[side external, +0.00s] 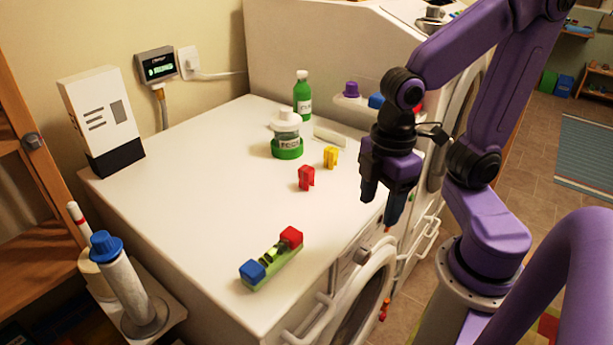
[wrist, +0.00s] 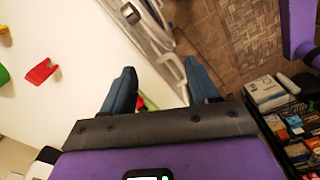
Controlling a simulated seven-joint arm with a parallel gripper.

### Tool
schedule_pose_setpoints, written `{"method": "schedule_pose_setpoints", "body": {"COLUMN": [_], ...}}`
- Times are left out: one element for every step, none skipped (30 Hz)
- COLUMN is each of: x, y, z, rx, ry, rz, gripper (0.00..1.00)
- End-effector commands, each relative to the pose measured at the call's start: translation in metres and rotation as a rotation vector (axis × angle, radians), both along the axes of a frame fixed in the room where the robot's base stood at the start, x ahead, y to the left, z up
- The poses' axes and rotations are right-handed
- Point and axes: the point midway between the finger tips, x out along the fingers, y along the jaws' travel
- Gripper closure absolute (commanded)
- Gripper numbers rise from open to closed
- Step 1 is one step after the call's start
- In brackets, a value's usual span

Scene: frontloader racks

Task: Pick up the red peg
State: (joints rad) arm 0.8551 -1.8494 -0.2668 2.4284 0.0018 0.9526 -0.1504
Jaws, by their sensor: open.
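The red peg (side external: 306,178), a small red block-like piece, stands on the white washer top near its middle. In the wrist view a red piece (wrist: 41,72) that looks like the same peg lies at the left, outside the fingers. My gripper (side external: 381,203) is open and empty near the right front edge of the top, to the right of the peg and apart from it. In the wrist view its two blue fingers (wrist: 160,80) spread over the machine's front edge and the floor. A small red patch shows between them, partly hidden; I cannot tell what it is.
A yellow peg (side external: 331,157) stands just behind the red one. Behind are a white-lidded jar (side external: 287,140) and a green bottle (side external: 303,97). A green holder with blue and red ends (side external: 271,260) lies at the front. The left middle of the top is clear.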

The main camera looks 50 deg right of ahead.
Motion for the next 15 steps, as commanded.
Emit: {"method": "schedule_pose_setpoints", "body": {"x": [0.014, 0.022, 0.033, 0.041, 0.049, 0.06, 0.069, 0.077, 0.088, 0.096, 0.104, 0.115, 0.123, 0.13, 0.141], "y": [0.002, 0.004, 0.004, 0.004, 0.004, 0.004, 0.003, 0.002, 0.0, -0.001, -0.004, -0.006, -0.009, -0.012, -0.016], "z": [0.004, 0.007, 0.011, 0.014, 0.016, 0.02, 0.023, 0.025, 0.029, 0.031, 0.034, 0.037, 0.04, 0.042, 0.046], "rx": [-0.001, -0.002, -0.004, -0.006, -0.007, -0.009, -0.01, -0.011, -0.012, -0.014, -0.015, -0.016, -0.017, -0.018, -0.02], "ry": [-0.001, -0.002, -0.002, -0.002, -0.003, -0.003, -0.003, -0.002, -0.002, -0.002, -0.002, -0.002, -0.002, -0.001, -0.001], "rz": [0.009, 0.022, 0.038, 0.052, 0.064, 0.081, 0.094, 0.105, 0.123, 0.135, 0.148, 0.164, 0.177, 0.19, 0.206], "gripper": [0.4, 0.4, 0.4, 0.4, 0.4, 0.4, 0.4, 0.4, 0.4, 0.4, 0.4, 0.4, 0.4, 0.4, 0.4]}}
